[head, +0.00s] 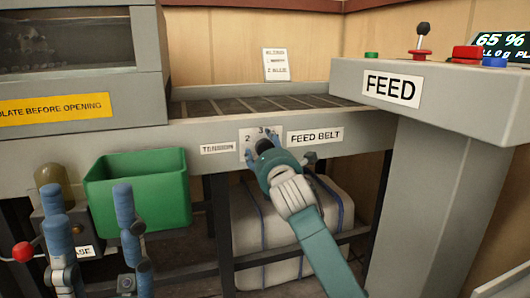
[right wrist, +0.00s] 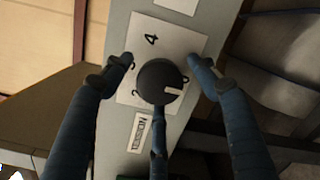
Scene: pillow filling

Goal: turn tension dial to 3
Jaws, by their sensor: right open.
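The tension dial (right wrist: 158,82) is a round black knob with a white pointer mark, on a white plate (right wrist: 178,38) between my right gripper's fingers. The mark points right in the right wrist view; a 4 shows above the knob, and other numerals are partly covered. In the head view the dial (head: 264,146) is mostly behind my right gripper (head: 275,148), and 2 and 3 show on its plate. My right gripper (right wrist: 161,72) is open around the dial; contact cannot be told. My left gripper (head: 88,190) is open and empty, low at the left, before a green bin.
The TENSION label (head: 218,148) and FEED BELT label (head: 315,136) flank the dial. The green bin (head: 160,190) hangs left of it. A lamp box with a red-knobbed lever stands further left. The FEED console (head: 440,105) with buttons juts out at right.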

